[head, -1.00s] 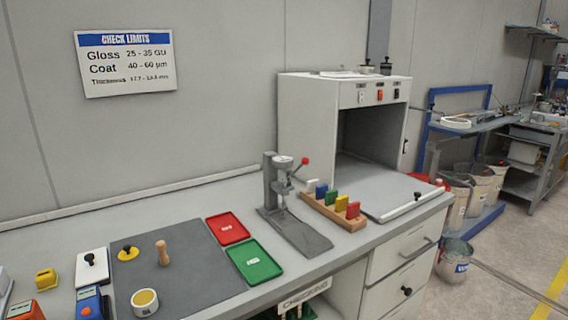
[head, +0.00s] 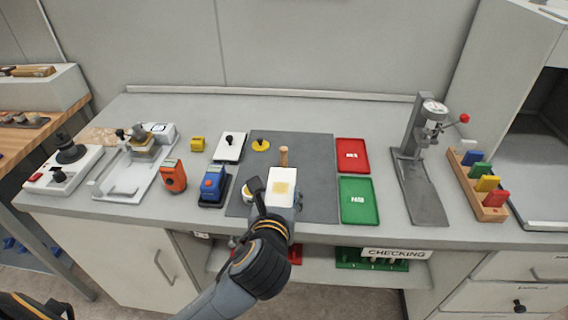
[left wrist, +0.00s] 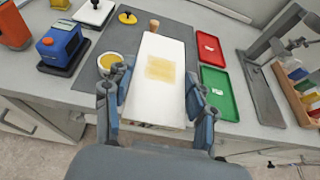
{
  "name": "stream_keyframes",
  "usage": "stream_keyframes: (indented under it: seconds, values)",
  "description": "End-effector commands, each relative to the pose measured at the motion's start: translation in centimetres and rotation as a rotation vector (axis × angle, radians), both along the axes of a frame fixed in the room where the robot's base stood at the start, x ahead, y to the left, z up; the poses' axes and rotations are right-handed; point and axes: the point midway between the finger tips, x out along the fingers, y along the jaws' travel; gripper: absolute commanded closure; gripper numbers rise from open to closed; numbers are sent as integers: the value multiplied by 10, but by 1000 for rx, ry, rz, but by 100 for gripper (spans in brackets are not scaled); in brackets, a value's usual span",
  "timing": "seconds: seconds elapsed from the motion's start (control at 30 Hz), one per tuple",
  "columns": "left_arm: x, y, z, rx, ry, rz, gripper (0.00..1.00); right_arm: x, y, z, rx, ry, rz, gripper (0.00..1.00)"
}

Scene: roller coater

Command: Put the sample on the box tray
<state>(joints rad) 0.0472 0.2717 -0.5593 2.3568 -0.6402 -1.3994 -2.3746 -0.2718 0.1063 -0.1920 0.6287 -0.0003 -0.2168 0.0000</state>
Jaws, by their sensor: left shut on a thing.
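The sample (head: 282,187), a white panel with a pale yellow square patch, is in my left gripper (head: 272,205) above the front of the dark grey mat. In the left wrist view the sample (left wrist: 160,68) lies between the two fingers of the gripper (left wrist: 156,92), which is shut on it. The box tray (head: 528,190), a flat grey surface at the open front of the white cabinet, is at the far right of the head view, partly cut off and well apart from the sample. My right gripper is not in view.
A red tray (head: 353,155) and a green tray (head: 358,200) lie right of the mat (head: 315,160). A grey gauge stand (head: 420,185) and a wooden rack (head: 478,190) of coloured blocks stand before the box tray. Orange (head: 173,176) and blue (head: 213,184) devices are at left.

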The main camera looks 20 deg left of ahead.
Motion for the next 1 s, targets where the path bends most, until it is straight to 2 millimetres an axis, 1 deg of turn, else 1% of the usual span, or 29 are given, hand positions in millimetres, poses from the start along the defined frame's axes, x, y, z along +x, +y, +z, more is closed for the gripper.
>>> stream_keyframes:
  seconds: [0.03, 0.17, 0.3, 0.4, 0.5, 0.53, 0.6, 0.73, 0.87, 0.9, 1.0]
  values:
    - [6, 1, -1, 2, 1, -1, 76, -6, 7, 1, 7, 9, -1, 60]
    - [32, 2, -13, 2, 3, -1, 76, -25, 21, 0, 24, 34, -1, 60]
    - [67, 4, -28, 0, 2, 0, 76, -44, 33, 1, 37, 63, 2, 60]
    - [91, 4, -39, -2, 3, -1, 76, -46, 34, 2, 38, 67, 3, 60]
    - [106, 5, -63, 1, 6, 0, 76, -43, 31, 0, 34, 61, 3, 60]
    - [111, 5, -68, 0, 4, 0, 76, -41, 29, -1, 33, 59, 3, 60]
    - [120, 6, -79, 0, 5, 0, 76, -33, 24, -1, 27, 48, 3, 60]
    - [130, 7, -89, 0, 0, -1, 76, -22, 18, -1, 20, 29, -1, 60]
    - [137, 7, -98, -1, 1, -2, 76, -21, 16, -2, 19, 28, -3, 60]
    - [139, 7, -103, 0, 4, -1, 76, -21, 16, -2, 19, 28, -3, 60]
    - [137, 6, -119, -1, 6, -2, 76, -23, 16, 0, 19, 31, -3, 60]
